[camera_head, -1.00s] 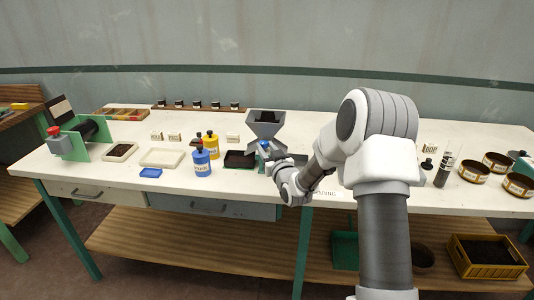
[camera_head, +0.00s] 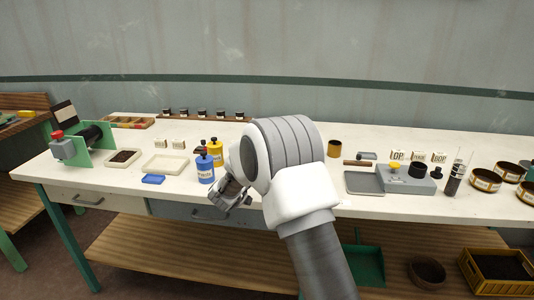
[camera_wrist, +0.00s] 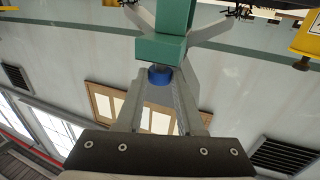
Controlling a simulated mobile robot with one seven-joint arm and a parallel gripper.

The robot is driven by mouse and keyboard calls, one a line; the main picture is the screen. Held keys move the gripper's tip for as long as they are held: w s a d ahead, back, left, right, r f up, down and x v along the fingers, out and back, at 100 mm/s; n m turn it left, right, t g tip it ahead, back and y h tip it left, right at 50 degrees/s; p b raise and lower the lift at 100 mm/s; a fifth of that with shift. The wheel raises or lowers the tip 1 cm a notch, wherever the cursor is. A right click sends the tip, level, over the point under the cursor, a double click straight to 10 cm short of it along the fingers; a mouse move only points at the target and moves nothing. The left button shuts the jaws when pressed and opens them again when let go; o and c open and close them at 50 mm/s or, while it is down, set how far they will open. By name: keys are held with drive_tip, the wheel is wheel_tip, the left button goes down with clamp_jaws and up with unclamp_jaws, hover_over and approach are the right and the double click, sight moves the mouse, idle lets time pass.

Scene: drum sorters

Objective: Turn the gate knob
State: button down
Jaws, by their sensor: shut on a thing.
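The gate knob (camera_wrist: 160,76) is a small blue cylinder in the wrist view, just under a green block (camera_wrist: 163,47). The hopper and the knob are hidden behind my arm in the head view. I cannot tell the knob's turn angle.
A blue bottle (camera_head: 205,168) and a yellow bottle (camera_head: 215,152) stand close left of my gripper. A cream tray (camera_head: 165,164) and a blue dish (camera_head: 153,179) lie farther left.

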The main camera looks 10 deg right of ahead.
drive_tip(key=m+g+h, duration=0.1)
drive_tip(key=m+g+h+p, duration=0.1)
drive_tip(key=m+g+h, duration=0.1)
drive_tip(key=m+g+h+p, duration=0.1)
drive_tip(key=g, duration=0.1)
drive_tip(key=shift+w+a+h, duration=0.3)
drive_tip(key=shift+w+a, duration=0.1)
drive_tip(key=shift+w+m+g+h, duration=0.2)
drive_tip(key=shift+m+g+h, duration=0.6)
drive_tip(key=shift+m+g, duration=0.5)
drive_tip(key=shift+g, duration=0.5)
drive_tip(key=shift+w+r+m+g+h, duration=0.2)
drive_tip(key=shift+m+g+h, duration=0.2)
drive_tip(key=shift+m+g, duration=0.35)
drive_tip(key=c, duration=0.5)
unclamp_jaws()
drive_tip(key=shift+f, duration=0.1)
drive_tip(key=shift+s+f, duration=0.1)
drive_tip(key=shift+s+a+f+n+t+y, duration=0.1)
drive_tip(key=shift+n+t+y, duration=0.1)
drive_tip(key=shift+n+t, duration=0.35)
drive_tip(key=shift+s+n+t+y, duration=0.1)
drive_tip(key=shift+n+t+y, duration=0.15)
drive_tip(key=shift+t, duration=0.35)
